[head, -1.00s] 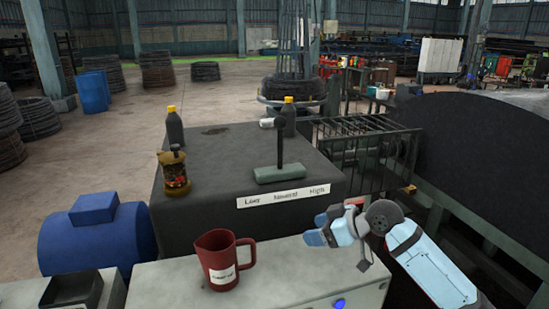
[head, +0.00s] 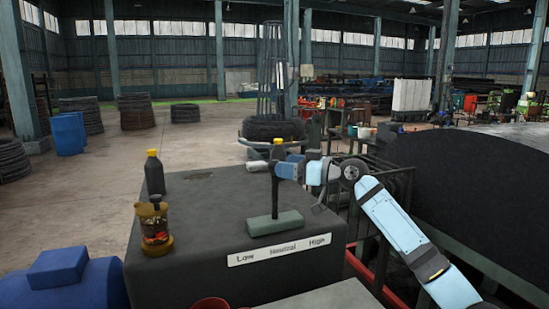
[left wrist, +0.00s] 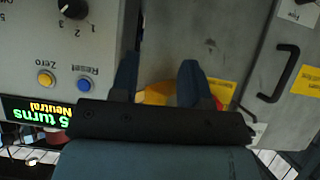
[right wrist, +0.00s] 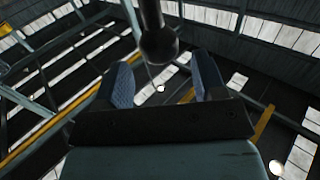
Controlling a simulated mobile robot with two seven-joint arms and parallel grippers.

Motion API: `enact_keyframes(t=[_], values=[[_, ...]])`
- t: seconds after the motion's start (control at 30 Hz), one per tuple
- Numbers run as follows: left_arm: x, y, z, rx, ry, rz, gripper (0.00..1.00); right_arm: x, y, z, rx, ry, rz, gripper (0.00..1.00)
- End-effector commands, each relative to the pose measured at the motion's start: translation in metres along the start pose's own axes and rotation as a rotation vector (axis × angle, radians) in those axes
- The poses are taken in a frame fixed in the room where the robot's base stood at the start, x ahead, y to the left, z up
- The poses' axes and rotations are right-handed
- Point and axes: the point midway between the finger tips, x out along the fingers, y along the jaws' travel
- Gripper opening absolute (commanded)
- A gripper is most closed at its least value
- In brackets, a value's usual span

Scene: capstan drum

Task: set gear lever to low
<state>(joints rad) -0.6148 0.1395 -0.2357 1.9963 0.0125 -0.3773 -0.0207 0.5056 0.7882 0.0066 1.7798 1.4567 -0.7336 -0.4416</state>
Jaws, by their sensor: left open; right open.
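The gear lever (head: 275,195) is a dark upright post on a grey-green base (head: 275,223), standing on the dark housing above a label strip (head: 279,250) reading Low, Neutral, High. The lever stands roughly above Neutral. My right gripper (head: 284,171) is at the lever's top, its fingers pointing left. In the right wrist view a dark rod with a rounded end (right wrist: 158,42) shows just beyond and between the open fingertips (right wrist: 165,78); I cannot tell if they touch it. My left gripper (left wrist: 157,78) is open over a grey panel, outside the head view.
A black bottle (head: 154,175) and an amber jar (head: 154,228) stand on the housing's left side. A red jug (head: 210,303) shows at the bottom edge. A lit display (left wrist: 32,110) reads Neutral in the left wrist view. A metal rack (head: 385,195) stands right.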

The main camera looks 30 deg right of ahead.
Motion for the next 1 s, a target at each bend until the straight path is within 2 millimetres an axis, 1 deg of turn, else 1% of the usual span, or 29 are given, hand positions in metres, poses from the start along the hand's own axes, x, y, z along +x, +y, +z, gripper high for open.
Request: enact_keyframes(t=[0.03,0.1,0.23,0.4,0.63,0.67,0.7,0.77,0.8,0.87,0.9,0.93,1.0], values=[[-0.003,-0.002,-0.007,0.002,0.003,-0.003,0.43,0.01,0.0,-0.004,0.001,0.002,-0.001,0.64],[-0.004,-0.003,-0.009,0.003,0.004,-0.006,0.43,0.021,-0.001,-0.003,0.0,0.001,-0.001,0.64],[-0.006,-0.006,-0.009,0.004,0.001,-0.012,0.43,0.034,0.0,-0.001,0.001,0.0,0.0,0.64],[-0.007,-0.006,-0.007,0.003,-0.003,-0.014,0.43,0.041,0.0,0.0,-0.001,-0.001,0.001,0.64],[-0.007,-0.004,-0.007,0.0,-0.003,-0.011,0.43,0.041,0.0,0.001,-0.001,-0.001,0.0,0.64],[-0.007,-0.004,-0.007,0.0,-0.003,-0.011,0.43,0.041,0.0,0.001,-0.001,-0.001,0.0,0.57],[-0.007,-0.004,-0.008,0.0,-0.003,-0.01,0.43,0.041,0.0,0.001,-0.001,-0.001,0.0,0.48],[-0.007,-0.003,-0.008,0.0,-0.003,-0.009,0.43,0.041,0.0,0.001,-0.001,-0.001,0.0,0.34],[-0.007,-0.003,-0.008,-0.001,-0.002,-0.008,0.43,0.041,0.0,0.001,-0.001,-0.001,0.0,0.25],[-0.007,-0.002,-0.008,-0.001,-0.002,-0.008,0.43,0.041,0.0,0.001,-0.001,-0.001,0.0,0.11],[-0.007,-0.002,-0.009,-0.001,-0.002,-0.007,0.43,0.041,0.0,0.001,-0.001,-0.001,0.0,0.02],[-0.007,-0.002,-0.009,-0.001,-0.002,-0.007,0.43,0.041,0.0,0.001,-0.001,-0.001,0.0,0.0],[-0.007,-0.002,-0.009,-0.001,-0.002,-0.007,0.43,0.041,0.0,0.001,-0.002,-0.002,0.0,0.0]])
